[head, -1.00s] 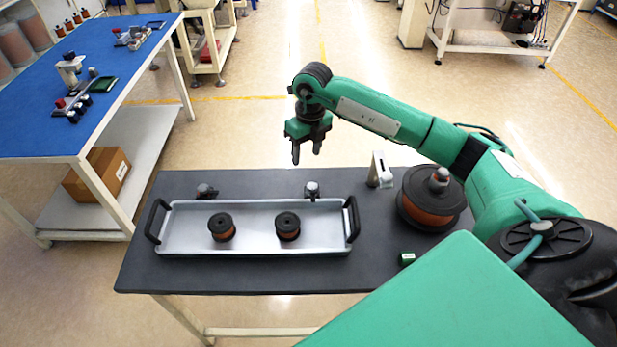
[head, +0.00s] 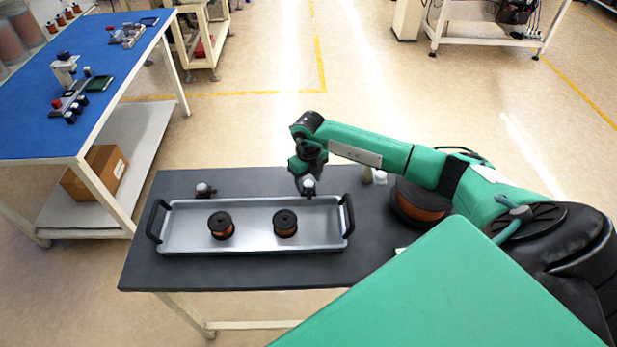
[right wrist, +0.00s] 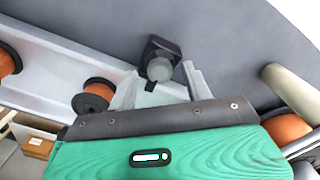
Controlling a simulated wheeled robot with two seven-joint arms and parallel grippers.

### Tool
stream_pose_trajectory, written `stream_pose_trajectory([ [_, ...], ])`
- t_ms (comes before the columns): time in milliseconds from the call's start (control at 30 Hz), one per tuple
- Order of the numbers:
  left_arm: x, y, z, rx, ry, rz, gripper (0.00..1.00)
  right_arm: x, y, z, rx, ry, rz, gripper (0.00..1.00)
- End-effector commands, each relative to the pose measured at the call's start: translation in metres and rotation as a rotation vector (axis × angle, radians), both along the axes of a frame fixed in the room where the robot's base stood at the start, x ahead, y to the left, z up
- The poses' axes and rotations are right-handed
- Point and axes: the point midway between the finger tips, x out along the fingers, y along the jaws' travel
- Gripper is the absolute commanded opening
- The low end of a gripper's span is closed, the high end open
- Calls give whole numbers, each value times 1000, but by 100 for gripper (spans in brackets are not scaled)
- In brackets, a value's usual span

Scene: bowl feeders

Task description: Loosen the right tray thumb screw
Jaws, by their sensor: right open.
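The right tray thumb screw (head: 309,186) has a pale round knob and a dark base, at the back edge of the silver tray (head: 185,243) near its right end. It also shows in the right wrist view (right wrist: 159,69). My right gripper (head: 303,183) is right at the screw, with its fingers pointing down. In the right wrist view its two pale fingers (right wrist: 155,90) are apart, one on each side below the knob; I cannot tell whether they touch it. The left thumb screw (head: 204,190) stands at the tray's back left. My left gripper is not in view.
Two copper spools (head: 221,226) (head: 285,223) stand on the tray, which has black end handles. A large copper reel (head: 420,203) is partly hidden under my right arm. The dark table (head: 240,279) is clear in front. A blue bench (head: 110,75) stands left.

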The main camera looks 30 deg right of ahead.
Motion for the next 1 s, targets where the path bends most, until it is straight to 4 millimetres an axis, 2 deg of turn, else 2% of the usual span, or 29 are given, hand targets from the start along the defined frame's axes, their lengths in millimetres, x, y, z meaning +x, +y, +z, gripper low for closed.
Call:
stream_pose_trajectory([
  [300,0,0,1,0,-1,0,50,0,0,-4,0,0,1,50],
  [367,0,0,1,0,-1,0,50,0,0,-4,0,0,1,41],
  [533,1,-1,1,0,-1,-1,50,0,0,-3,0,0,0,7],
  [567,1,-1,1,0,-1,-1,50,0,0,-3,0,0,0,6],
  [767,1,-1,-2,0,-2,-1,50,0,0,-4,0,-1,12,6],
  [1000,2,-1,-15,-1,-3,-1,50,0,-1,-6,-2,-1,101,6],
])
